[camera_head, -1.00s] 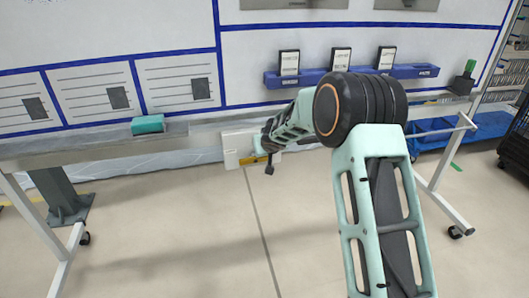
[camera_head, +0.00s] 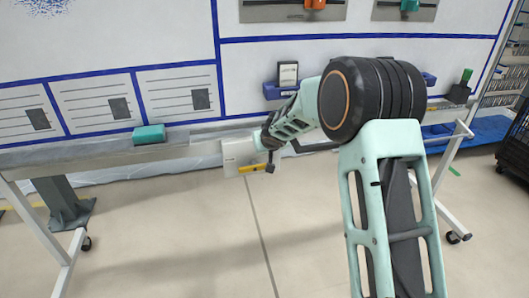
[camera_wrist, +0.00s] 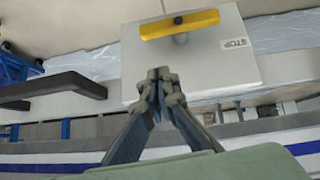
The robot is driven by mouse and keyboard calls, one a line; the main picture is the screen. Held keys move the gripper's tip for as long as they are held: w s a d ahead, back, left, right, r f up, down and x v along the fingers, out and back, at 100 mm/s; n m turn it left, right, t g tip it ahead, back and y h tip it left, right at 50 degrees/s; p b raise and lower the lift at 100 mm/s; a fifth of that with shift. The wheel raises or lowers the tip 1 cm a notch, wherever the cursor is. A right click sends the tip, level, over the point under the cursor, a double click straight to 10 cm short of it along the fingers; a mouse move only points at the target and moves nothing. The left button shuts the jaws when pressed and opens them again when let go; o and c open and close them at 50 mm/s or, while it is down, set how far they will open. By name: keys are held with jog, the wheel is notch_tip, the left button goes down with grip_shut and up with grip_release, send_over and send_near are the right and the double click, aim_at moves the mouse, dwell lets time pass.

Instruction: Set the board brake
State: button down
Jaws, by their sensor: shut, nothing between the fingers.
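The board brake is a white box with a yellow lever on a round post. In the wrist view the box (camera_wrist: 215,75) fills the upper middle, with a label reading STOP upside down. The lever (camera_wrist: 180,24) lies nearly crosswise over the box, slightly tilted. My gripper (camera_wrist: 162,84) is shut and empty, its tips over the box's near part, apart from the lever. In the head view the box (camera_head: 232,152) and lever (camera_head: 252,168) show at the board's lower edge, partly behind my wrist. My fingers are hard to make out there.
A whiteboard (camera_head: 120,40) on a wheeled frame stands ahead. A teal eraser (camera_head: 148,134) lies on its ledge. A blue holder (camera_head: 275,91) with a card is partly hidden by my arm. A black handle-like bar (camera_wrist: 55,86) is left of my fingers in the wrist view.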

jog(key=v, duration=0.7)
jog(key=shift+p, duration=0.4)
jog(key=shift+d, duration=0.2)
